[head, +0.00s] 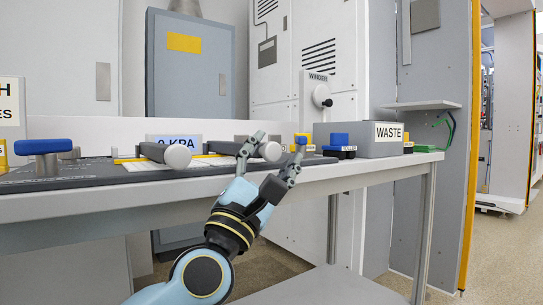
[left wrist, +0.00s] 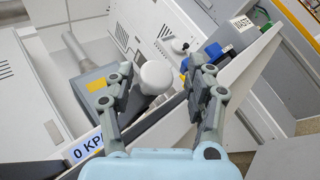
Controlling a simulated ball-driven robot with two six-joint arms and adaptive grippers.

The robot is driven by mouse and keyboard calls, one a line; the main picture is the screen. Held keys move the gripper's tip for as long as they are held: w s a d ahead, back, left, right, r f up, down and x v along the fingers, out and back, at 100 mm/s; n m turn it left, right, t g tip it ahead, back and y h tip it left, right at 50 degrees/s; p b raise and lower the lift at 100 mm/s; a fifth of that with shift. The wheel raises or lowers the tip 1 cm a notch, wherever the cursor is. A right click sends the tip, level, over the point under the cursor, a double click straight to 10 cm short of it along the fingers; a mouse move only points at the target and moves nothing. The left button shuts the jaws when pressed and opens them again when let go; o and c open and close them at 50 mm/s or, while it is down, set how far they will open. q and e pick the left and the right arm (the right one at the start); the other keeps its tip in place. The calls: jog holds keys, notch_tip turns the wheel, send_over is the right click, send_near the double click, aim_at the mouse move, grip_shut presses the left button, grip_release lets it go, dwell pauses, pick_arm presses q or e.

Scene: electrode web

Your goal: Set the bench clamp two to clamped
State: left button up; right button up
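Two dark bars with pale rounded ends, which look like the bench clamps, lie over the board on the bench in the head view. One is the left bar (head: 178,156) and the other is the right bar (head: 269,151); no number on either is readable. My left gripper (head: 279,144) is open at the right bar's end, at the bench's front edge. In the left wrist view the pale knob (left wrist: 157,77) shows between the spread fingers of my left gripper (left wrist: 160,72), with no clear contact. My right gripper is not in view.
A blue-handled part (head: 43,147) stands at the bench's left. A grey WASTE bin (head: 368,146) and a blue-topped block (head: 339,140) stand to the right. A 0 KPA sign (head: 174,139) stands behind the bars. A WINDER panel (head: 318,95) is behind.

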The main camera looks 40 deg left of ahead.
pick_arm(q)
jog(key=shift+r, duration=0.1)
jog(key=v, duration=1.2)
